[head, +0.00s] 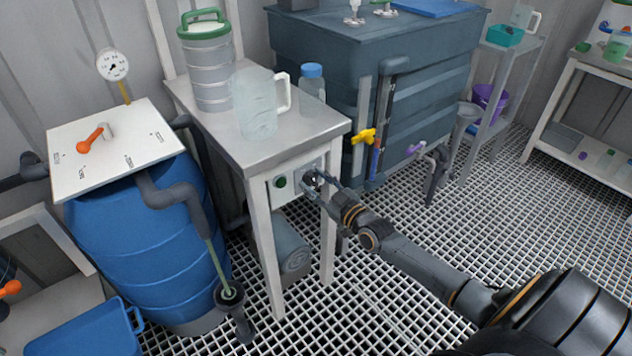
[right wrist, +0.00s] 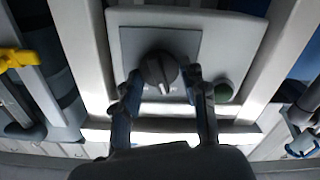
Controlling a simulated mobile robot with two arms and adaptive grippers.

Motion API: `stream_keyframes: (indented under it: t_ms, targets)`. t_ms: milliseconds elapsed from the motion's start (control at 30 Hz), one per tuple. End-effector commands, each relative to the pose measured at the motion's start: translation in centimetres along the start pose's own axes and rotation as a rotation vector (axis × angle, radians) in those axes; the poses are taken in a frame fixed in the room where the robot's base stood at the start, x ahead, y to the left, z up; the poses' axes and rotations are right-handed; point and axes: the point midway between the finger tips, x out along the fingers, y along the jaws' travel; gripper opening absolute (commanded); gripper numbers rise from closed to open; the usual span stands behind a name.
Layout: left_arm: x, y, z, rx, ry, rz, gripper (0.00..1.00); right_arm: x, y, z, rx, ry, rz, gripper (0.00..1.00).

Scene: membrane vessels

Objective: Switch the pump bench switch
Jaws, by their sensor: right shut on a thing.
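The pump bench switch is a dark rotary knob (right wrist: 158,72) on a square grey plate (right wrist: 195,45). The plate is set in the light panel at the front of the steel-topped bench (head: 282,150). A green button (right wrist: 222,93) sits beside the plate, and it also shows in the head view (head: 281,182). My right gripper (head: 316,182) reaches the panel from the lower right. In the right wrist view its two fingers (right wrist: 163,76) are on either side of the knob, shut on it. In the head view the fingers mostly hide the knob. My left gripper is not in view.
A clear jug (head: 257,105), a green-lidded canister (head: 208,75) and a blue-capped bottle (head: 312,80) stand on the bench. A blue barrel (head: 140,245) is at left. A dark tank (head: 430,85) with a yellow valve (head: 363,136) is behind right. The grating floor at right is clear.

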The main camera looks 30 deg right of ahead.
Motion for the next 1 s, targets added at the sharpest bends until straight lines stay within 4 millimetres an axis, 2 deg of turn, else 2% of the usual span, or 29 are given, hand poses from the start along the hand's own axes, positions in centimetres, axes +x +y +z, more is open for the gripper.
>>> stream_keyframes:
  t_ms: [200,500,1000]
  targets:
    - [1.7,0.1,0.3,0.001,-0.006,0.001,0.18,0.0,0.1,-0.1,0.195,-0.001,-0.001,0.11]
    - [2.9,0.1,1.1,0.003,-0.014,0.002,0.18,0.0,0.1,0.0,0.478,-0.002,-0.001,0.11]
    - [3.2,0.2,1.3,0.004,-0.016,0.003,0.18,0.0,0.2,0.1,0.814,0.0,0.0,0.11]
